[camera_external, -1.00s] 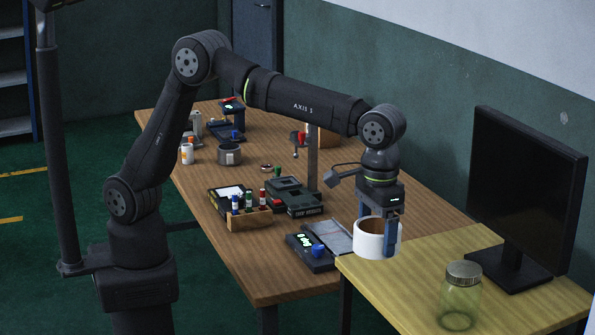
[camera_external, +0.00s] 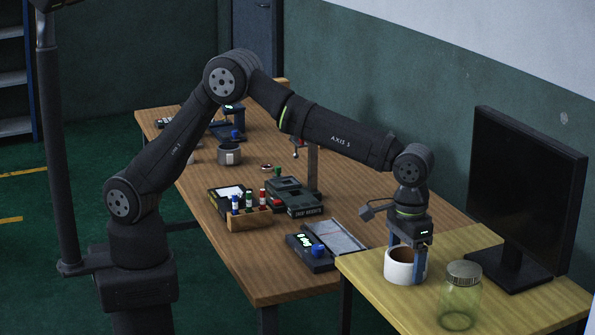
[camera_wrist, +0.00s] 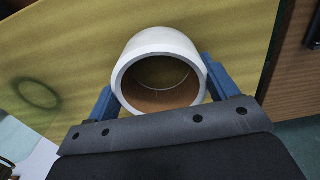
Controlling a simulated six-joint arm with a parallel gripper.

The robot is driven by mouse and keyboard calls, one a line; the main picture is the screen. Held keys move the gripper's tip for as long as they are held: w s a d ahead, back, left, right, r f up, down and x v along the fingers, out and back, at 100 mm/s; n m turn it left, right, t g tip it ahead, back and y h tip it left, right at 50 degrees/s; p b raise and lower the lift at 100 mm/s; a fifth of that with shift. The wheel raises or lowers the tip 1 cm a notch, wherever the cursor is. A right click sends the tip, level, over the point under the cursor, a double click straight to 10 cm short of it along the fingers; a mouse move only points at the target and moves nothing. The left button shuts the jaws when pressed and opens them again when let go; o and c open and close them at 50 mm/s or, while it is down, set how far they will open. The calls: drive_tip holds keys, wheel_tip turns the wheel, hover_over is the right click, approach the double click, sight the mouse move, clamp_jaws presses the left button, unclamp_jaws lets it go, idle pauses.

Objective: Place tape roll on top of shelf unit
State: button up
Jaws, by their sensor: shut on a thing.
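The tape roll (camera_external: 398,272) is a thick white ring with a brown inside. My gripper (camera_external: 407,264) points down and is shut on it, with one blue finger on each side. The roll is upright, its opening facing up, at the left part of the light yellow wooden top (camera_external: 395,303), which looks like the top of the shelf unit. I cannot tell whether its underside touches that top. In the wrist view the roll (camera_wrist: 160,42) sits between the blue fingers, over the yellow wood (camera_wrist: 60,65).
A glass jar (camera_external: 460,300) with a metal lid stands right of the roll, and a black monitor (camera_external: 525,190) stands behind it. The brown workbench (camera_external: 255,275) adjoins on the left, with a scale (camera_external: 310,254) near the corner. The yellow top's front left is clear.

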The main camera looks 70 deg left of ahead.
drive_tip(key=o, duration=1)
drive_tip(key=shift+f, duration=0.1)
wheel_tip(320, 180, up, 12)
drive_tip(key=shift+f, duration=4)
